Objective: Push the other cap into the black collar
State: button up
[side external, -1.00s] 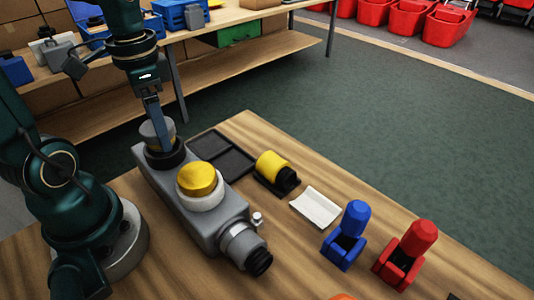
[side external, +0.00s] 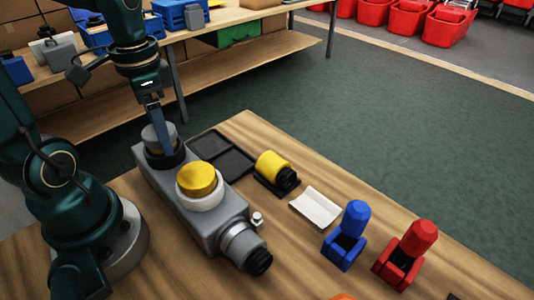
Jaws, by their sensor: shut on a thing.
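A grey tank block (side external: 192,213) lies on the wooden table and carries two necks. The far neck has a black collar (side external: 163,160), and a grey cap (side external: 151,138) stands at its mouth, its lower part hidden by the collar. I cannot tell how deep it sits. My gripper (side external: 160,143) points down from above and is shut on the grey cap; only one finger shows clearly. A yellow cap (side external: 197,178) sits in the white collar (side external: 201,200) on the nearer neck.
An empty black two-part tray (side external: 220,155) lies behind the tank. A yellow cylinder on a black holder (side external: 271,166), a white tray (side external: 315,207), a blue holder (side external: 347,236) and a red holder (side external: 408,255) stand to the right. A small knob (side external: 257,219) sticks up beside the tank's fitting.

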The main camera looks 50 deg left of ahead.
jog(key=shift+f, duration=0.2)
dwell(0.6)
jog(key=o, duration=1.3)
jog(key=shift+d, duration=0.1)
jog(key=shift+c, duration=0.4)
jog(key=shift+o, duration=0.3)
jog(key=shift+r, duration=3.55)
